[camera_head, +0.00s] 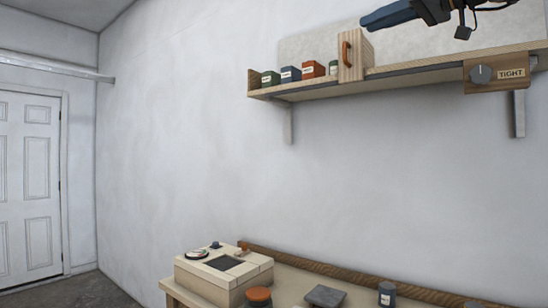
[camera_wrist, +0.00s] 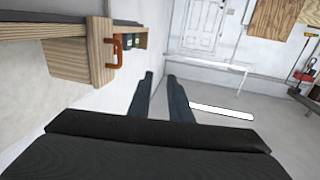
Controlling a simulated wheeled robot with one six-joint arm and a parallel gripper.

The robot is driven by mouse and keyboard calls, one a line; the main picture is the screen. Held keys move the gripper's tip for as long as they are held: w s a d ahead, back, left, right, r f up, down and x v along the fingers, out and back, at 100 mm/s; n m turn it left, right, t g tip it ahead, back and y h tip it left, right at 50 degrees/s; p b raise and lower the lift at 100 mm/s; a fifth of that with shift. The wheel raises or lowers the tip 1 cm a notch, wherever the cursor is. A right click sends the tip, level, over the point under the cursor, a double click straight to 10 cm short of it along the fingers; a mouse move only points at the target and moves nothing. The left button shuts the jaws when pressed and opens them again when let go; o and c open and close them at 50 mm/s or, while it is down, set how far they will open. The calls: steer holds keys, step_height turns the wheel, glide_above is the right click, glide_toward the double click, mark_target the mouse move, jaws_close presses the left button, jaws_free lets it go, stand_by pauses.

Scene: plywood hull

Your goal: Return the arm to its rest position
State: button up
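My gripper (camera_head: 372,20) is at the top right of the head view, raised above the wall shelf (camera_head: 420,77) and pointing left. Part of my arm is cut off by the top edge of the picture. In the wrist view, my gripper (camera_wrist: 160,76) shows two dark fingers with an empty gap between them. Nothing is held. The fingers point toward the room, with the shelf to their left.
Below is a bench with a wooden box (camera_head: 203,277) and a dark jar (camera_head: 387,294). A white door (camera_head: 29,190) is far left.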

steer(key=w+a+f+m+g+h, duration=0.1)
steer(key=w+f+m+g+h, duration=0.15)
steer(key=f, duration=1.25)
steer(key=w+f+m+g+h, duration=0.1)
steer(key=f+m+g+h, duration=0.15)
steer(key=f, duration=1.15)
steer(key=w+a+f+m+g+h, duration=0.15)
steer(key=f+m, duration=0.25)
steer(key=f, duration=1.1)
steer(key=s+a+f+g+h, duration=0.15)
steer(key=s+f, duration=0.35)
steer(key=f, duration=0.5)
steer(key=s+a+f+g+h, duration=0.15)
steer(key=s+f, duration=0.35)
steer(key=f, duration=0.5)
steer(key=s+f+g+h, duration=0.2)
steer(key=s+f+g, duration=0.1)
steer(key=s+f, duration=1.2)
steer(key=shift+s+d+n, duration=0.3)
steer(key=shift+s+n, duration=0.1)
steer(key=shift+s, duration=0.8)
steer(key=shift+g+h, duration=0.25)
